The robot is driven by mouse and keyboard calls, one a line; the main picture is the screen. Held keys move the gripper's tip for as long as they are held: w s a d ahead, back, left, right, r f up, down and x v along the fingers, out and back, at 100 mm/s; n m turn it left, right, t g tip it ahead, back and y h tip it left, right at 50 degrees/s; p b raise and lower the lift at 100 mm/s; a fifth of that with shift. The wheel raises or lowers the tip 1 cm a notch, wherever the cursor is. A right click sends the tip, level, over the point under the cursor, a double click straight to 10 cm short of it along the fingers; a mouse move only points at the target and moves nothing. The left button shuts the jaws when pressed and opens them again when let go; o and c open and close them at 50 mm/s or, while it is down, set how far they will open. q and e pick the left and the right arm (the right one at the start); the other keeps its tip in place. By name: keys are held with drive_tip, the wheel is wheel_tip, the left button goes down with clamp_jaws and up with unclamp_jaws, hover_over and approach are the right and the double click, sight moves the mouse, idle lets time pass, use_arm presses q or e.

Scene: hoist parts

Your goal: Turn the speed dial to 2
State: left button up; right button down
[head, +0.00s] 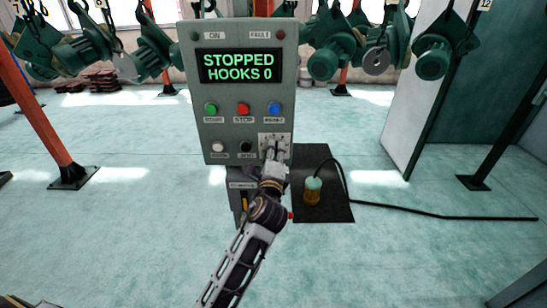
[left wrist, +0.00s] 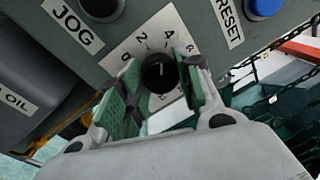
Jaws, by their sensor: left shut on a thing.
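The speed dial is a round black knob (left wrist: 158,75) on a pale scale plate (head: 264,139) at the lower right of the grey control panel (head: 214,100). In the left wrist view the plate shows 0, 2 and 4, with further marks partly covered by a finger. A short white line on the knob points roughly up the picture; I cannot tell exactly which number it meets. My left gripper (head: 274,155) is shut on the knob, one green-padded finger on each side, as the left wrist view (left wrist: 158,92) shows. My right gripper is not in view.
The panel screen (head: 240,66) reads STOPPED, HOOKS 0. Green, red and blue buttons (head: 274,109) sit above the dial. A green-topped, yellowish object (head: 313,190) with a black cable stands on a dark mat (head: 335,212) at the right. Green hoists hang behind.

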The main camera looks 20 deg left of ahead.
use_arm(q)
drive_tip(key=n+b, duration=0.1)
drive_tip(key=n, duration=0.2)
drive_tip(key=shift+f, duration=0.1)
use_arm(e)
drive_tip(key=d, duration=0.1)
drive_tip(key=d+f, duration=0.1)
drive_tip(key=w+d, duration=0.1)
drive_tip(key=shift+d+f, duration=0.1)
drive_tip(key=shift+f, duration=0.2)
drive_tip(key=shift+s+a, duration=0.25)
use_arm(q)
drive_tip(key=o, duration=1)
drive_tip(key=shift+o, duration=0.2)
drive_tip(key=v, duration=1.2)
drive_tip(key=shift+d, duration=0.15)
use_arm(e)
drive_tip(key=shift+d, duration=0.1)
